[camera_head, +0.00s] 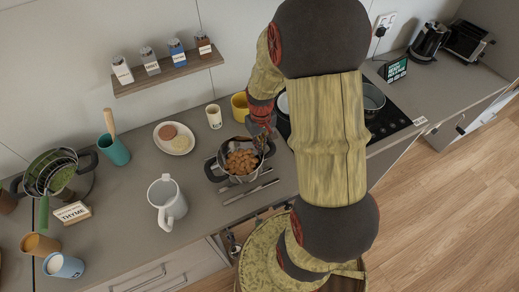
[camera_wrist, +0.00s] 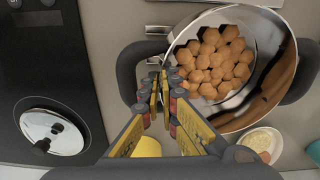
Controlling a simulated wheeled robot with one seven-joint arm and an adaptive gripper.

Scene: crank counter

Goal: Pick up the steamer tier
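A round steel vessel with two dark handles (camera_head: 223,176), which I take to be the steamer tier, sits on the counter with brown-orange pieces inside. In the wrist view its steel wall (camera_wrist: 268,35) fills the upper right. I cannot tell whether it is one part or stacked on another. My gripper (camera_head: 264,128) is at its far right side, by one handle. In the wrist view my gripper (camera_wrist: 166,80) overlaps the inner edge of the dark handle (camera_wrist: 136,70). A narrow gap shows between the fingers. Contact with the handle is unclear.
A white jug (camera_head: 165,203), a plate of food (camera_head: 174,140), a white cup (camera_head: 214,117) and a yellow mug (camera_head: 239,108) stand nearby. Utensils (camera_head: 250,191) lie in front of the vessel. A cooktop (camera_head: 392,120) is to the right. A pot with a strainer (camera_head: 52,176) is far left.

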